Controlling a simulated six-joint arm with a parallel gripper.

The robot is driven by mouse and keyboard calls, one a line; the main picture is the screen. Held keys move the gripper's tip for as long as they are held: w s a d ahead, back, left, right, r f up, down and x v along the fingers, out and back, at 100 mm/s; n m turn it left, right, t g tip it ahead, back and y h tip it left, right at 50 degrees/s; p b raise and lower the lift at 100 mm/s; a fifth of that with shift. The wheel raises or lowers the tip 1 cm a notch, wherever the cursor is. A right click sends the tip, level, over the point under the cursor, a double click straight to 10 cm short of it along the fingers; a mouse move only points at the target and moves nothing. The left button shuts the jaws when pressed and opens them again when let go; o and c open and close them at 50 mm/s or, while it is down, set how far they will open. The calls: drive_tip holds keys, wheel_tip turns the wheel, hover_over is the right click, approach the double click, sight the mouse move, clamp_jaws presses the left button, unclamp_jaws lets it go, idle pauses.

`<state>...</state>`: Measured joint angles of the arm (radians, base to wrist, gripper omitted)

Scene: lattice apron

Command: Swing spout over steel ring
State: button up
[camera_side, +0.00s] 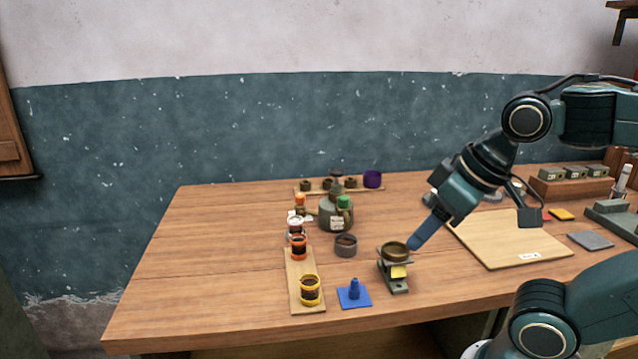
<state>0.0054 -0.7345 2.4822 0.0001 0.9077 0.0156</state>
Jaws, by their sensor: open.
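A plain grey ring (346,246), which looks like the steel ring, sits on the table in front of the pot. My gripper (413,244) points down-left with open jaws, seen nearly side-on. Its blue fingertip is just right of a brassy cup (395,250) on a small stand with a yellow tag; touching or apart cannot be told.
A wooden strip (304,308) on the left carries red and yellow rings. A blue pad with a peg (354,293) lies in front. A rack (318,189) with dark cups and a purple one stands behind. A pale board (500,240) lies right; the far-left table is clear.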

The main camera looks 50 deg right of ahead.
drive_tip(key=w+d+r+m+g, duration=0.25)
drive_tip(key=w+r+m, duration=0.25)
drive_tip(key=w, duration=0.3)
drive_tip(key=m+g, duration=0.3)
drive_tip(key=m, duration=1)
hover_over(344, 197)
drive_tip(key=f, duration=0.2)
drive_tip(key=shift+w+d+r, duration=0.1)
drive_tip(key=shift+d+r, duration=0.05)
wheel_tip(344, 197, down, 14)
drive_tip(key=shift+r, duration=0.1)
clamp_jaws()
